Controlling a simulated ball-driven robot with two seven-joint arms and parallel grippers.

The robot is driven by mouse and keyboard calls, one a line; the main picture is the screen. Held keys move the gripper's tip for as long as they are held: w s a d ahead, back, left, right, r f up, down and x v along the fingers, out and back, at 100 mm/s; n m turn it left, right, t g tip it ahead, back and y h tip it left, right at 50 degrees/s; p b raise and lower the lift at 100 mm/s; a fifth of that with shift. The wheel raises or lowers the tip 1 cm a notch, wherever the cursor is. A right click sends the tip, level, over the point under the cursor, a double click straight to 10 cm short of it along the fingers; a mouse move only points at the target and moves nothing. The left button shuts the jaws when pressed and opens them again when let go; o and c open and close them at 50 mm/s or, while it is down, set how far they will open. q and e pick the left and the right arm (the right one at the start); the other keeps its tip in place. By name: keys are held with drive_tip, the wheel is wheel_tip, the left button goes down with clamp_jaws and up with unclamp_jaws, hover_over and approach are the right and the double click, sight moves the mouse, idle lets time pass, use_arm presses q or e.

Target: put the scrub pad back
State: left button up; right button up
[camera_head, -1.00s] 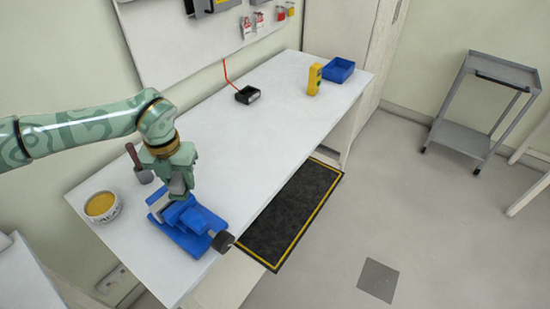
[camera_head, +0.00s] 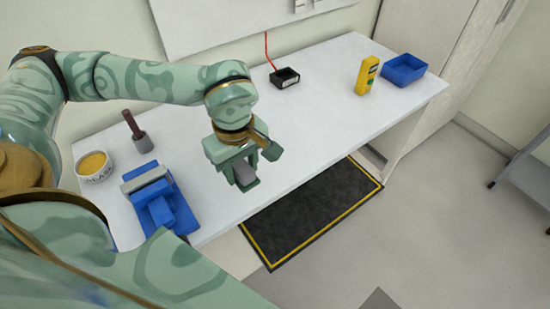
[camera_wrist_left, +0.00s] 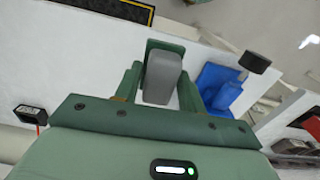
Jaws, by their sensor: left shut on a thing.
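The scrub pad looks like a grey, rounded block (camera_head: 244,172). My left gripper (camera_head: 246,180) is shut on it, in the middle of the head view. In the left wrist view the grey pad (camera_wrist_left: 162,77) sits between the two green fingers (camera_wrist_left: 160,85). The gripper is over the front part of the white bench (camera_head: 310,110), to the right of the blue vise (camera_head: 158,204). The pad appears clear of the bench top; its exact height is hard to tell. My right gripper is not in view.
A tub of yellow paste (camera_head: 94,166) and a dark-handled brush (camera_head: 138,134) stand at the bench's left. Bench between is clear.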

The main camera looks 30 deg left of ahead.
use_arm(q)
drive_tip(key=shift+w+a+f, duration=0.15)
drive_tip(key=shift+w+f, duration=0.05)
drive_tip(key=shift+w, duration=0.1)
drive_tip(key=w+a+f+b, duration=0.1)
drive_tip(key=w+f, duration=0.1)
drive_tip(key=w, duration=0.3)
drive_tip(key=w+f+b, duration=0.1)
drive_tip(key=w+f, duration=0.2)
drive_tip(key=w, duration=0.1)
drive_tip(key=b, duration=0.2)
hover_over(269, 166)
wheel_tip(269, 166, down, 4)
drive_tip(key=shift+s+f, duration=0.1)
drive_tip(key=shift+s, duration=0.05)
drive_tip(key=shift+w+f, duration=0.2)
drive_tip(key=shift+f, duration=0.05)
drive_tip(key=shift+f+b, duration=0.4)
drive_tip(key=shift+f, duration=1.1)
drive_tip(key=shift+f, duration=0.15)
drive_tip(key=o, duration=0.9)
drive_tip(key=shift+o, duration=0.2)
